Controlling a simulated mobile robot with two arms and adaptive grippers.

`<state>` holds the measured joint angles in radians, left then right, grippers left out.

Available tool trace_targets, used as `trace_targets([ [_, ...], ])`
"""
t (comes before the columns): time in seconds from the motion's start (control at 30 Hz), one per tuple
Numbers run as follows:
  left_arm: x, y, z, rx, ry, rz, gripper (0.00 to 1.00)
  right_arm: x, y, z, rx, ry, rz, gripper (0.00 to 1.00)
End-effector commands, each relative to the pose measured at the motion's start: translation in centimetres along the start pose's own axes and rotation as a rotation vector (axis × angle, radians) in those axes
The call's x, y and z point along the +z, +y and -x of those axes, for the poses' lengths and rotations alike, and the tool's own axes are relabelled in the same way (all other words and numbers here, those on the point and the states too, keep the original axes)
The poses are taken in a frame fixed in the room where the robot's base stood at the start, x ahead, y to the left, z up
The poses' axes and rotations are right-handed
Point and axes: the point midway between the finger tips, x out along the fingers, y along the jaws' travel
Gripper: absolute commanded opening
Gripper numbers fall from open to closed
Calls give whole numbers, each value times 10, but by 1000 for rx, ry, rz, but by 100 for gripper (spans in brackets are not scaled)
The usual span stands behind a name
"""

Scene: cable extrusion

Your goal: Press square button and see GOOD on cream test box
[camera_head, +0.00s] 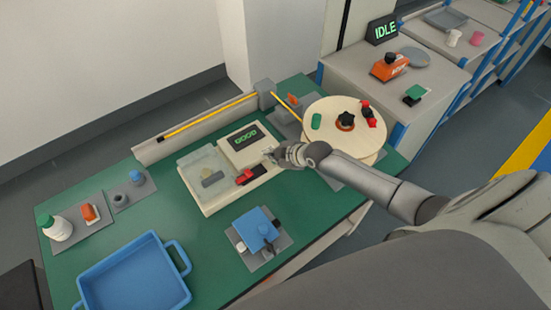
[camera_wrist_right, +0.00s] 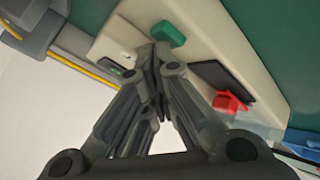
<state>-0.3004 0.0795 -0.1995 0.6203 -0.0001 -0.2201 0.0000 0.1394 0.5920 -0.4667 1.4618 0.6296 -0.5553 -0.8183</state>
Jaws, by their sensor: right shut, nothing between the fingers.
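The cream test box (camera_head: 230,163) sits on the green table, with a dark display (camera_head: 243,137) showing green characters that look like GOOD. A red lever (camera_head: 249,176) on a black base is on its front part; it also shows in the wrist view (camera_wrist_right: 230,102). My right gripper (camera_head: 273,155) is shut and empty at the box's right edge. In the wrist view its fingertips (camera_wrist_right: 160,50) are just by a green square button (camera_wrist_right: 167,33) on the cream surface. I cannot tell whether they touch it. In the head view the gripper hides the button. My left gripper is out of view.
A round cream turntable (camera_head: 347,148) stands right of the box, close to my right arm. A blue fixture (camera_head: 257,228) and a blue tray (camera_head: 133,277) are in front. A grey rail with a yellow rod (camera_head: 210,114) runs behind. A sign reads IDLE (camera_head: 383,29) on the far cabinet.

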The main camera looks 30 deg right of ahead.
Motion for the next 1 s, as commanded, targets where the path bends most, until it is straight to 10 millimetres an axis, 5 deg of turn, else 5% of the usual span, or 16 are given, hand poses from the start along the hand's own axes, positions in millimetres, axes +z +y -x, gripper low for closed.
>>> trace_targets([
  [1.0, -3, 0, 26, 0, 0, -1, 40, -14, 14, 20, 0, 0, 1, 0],
])
